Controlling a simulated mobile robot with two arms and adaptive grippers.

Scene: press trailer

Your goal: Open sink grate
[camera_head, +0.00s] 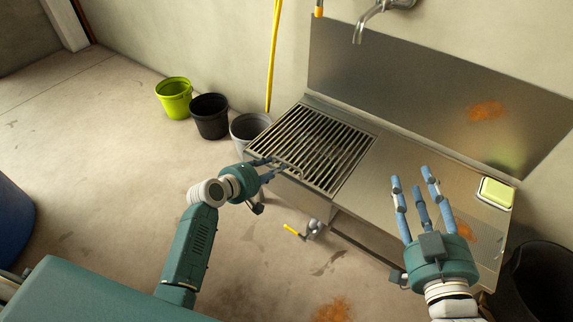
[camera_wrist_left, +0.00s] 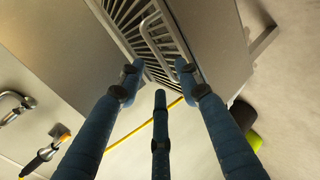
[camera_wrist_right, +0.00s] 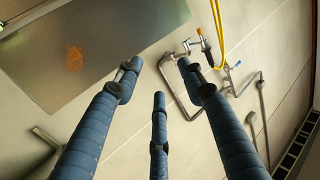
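The metal sink grate (camera_head: 312,150) lies flat and closed over the sink basin at the left end of the steel sink unit (camera_head: 395,195). In the left wrist view, the grate (camera_wrist_left: 128,20) has a raised bar handle (camera_wrist_left: 152,32) near its edge. My left gripper (camera_head: 270,169) is at the grate's front left edge, close to the handle. Its fingers are spread, with the grate edge beyond and between the fingertips in the left wrist view; contact cannot be told. My right gripper (camera_head: 417,184) is open and empty above the counter on the right.
A faucet (camera_head: 372,14) is on the wall behind. A green and yellow sponge (camera_head: 496,192) lies on the right of the counter. Green (camera_head: 174,98), black (camera_head: 210,117) and grey (camera_head: 249,130) buckets stand left of the sink. A yellow-handled valve (camera_head: 296,232) is below the front edge.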

